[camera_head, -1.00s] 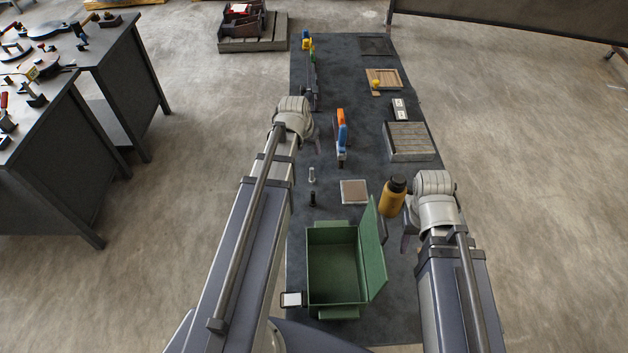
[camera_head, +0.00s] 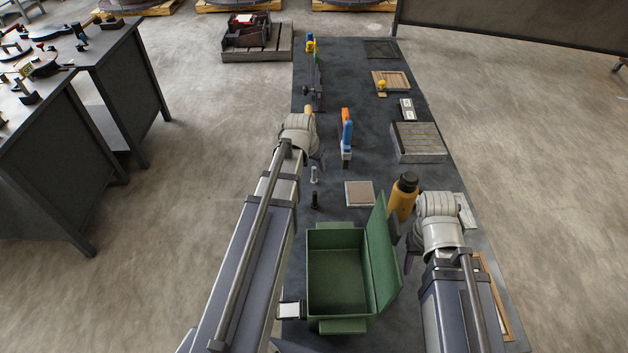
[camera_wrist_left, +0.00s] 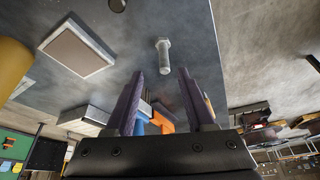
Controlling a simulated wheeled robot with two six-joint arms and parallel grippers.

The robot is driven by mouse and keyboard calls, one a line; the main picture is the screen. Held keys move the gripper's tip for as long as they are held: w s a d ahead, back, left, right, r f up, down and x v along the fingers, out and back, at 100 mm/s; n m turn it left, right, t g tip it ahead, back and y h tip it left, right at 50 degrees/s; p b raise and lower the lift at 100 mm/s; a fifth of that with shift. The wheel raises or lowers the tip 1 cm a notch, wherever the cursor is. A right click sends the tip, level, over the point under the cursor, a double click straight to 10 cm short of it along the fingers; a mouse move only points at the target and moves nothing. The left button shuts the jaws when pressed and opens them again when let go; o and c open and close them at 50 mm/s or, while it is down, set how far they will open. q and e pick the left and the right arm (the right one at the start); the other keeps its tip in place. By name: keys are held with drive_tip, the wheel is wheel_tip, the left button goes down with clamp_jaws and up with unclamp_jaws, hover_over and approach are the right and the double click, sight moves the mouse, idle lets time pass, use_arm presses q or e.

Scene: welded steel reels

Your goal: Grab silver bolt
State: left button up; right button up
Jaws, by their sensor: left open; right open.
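A dark bolt (camera_head: 315,200) stands nearer the green box. My right gripper (camera_head: 405,245) is open beside the green box's lid, and its fingers are partly hidden.
An open green box (camera_head: 337,321) stands in front. The table between bolt and plate is clear.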

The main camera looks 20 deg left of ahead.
sight(314, 168)
use_arm(q)
drive_tip(key=shift+a+b+x, duration=0.2)
drive_tip(key=shift+b+x, duration=0.95)
drive_tip(key=shift+x, duration=0.2)
drive_tip(key=shift+a+b+x, duration=0.15)
drive_tip(key=shift+b+x, duration=1)
drive_tip(key=shift+x, duration=0.25)
use_arm(e)
drive_tip(key=shift+f, duration=2.5)
use_arm(q)
drive_tip(key=shift+r, duration=0.1)
clamp_jaws()
